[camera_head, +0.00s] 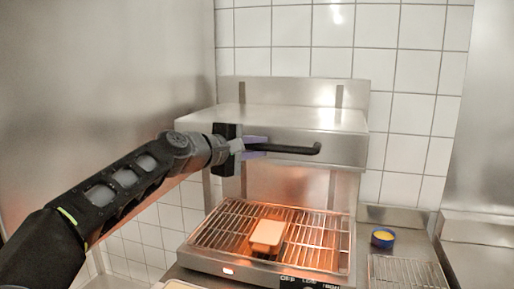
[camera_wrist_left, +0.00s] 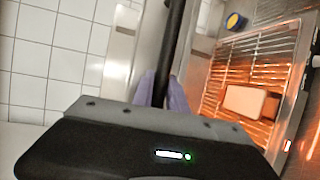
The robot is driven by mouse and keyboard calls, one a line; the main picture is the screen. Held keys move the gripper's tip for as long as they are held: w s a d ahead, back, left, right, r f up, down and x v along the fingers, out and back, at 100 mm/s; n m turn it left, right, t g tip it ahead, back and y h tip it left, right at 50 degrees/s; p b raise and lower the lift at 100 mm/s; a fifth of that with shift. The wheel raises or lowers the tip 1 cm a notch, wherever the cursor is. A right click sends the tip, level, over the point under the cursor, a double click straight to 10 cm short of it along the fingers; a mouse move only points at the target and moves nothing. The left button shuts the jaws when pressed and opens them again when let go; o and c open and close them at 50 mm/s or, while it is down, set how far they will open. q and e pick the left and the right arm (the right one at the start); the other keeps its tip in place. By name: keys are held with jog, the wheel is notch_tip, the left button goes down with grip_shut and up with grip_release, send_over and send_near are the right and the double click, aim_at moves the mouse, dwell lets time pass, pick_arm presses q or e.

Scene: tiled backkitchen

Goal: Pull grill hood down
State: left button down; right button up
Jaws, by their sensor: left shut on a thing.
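The steel grill hood (camera_head: 290,130) sits raised above the grill rack (camera_head: 325,235), with a clear gap between them. A black bar handle (camera_head: 290,149) runs along the hood's front. My left gripper (camera_head: 256,146) is shut on the left part of this handle, its purple fingers above and below the bar. In the left wrist view the dark handle (camera_wrist_left: 174,50) runs between the purple fingers (camera_wrist_left: 162,92). My right gripper is in neither view.
A pale rectangular piece (camera_head: 268,234) lies on the glowing rack. A small blue bowl with yellow contents (camera_head: 383,237) stands on the counter at the right, near another wire rack (camera_head: 405,270). A steel wall closes off the left side. White tiles cover the back wall.

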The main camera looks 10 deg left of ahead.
pick_arm(q)
notch_tip(320, 180, down, 20)
jog(key=b, duration=1.7)
jog(key=shift+f, duration=0.2)
jog(key=shift+d, duration=0.1)
jog(key=c, duration=1.7)
grip_release()
jog(key=shift+c, duration=0.2)
jog(key=o, duration=0.4)
jog(key=shift+r, duration=0.15)
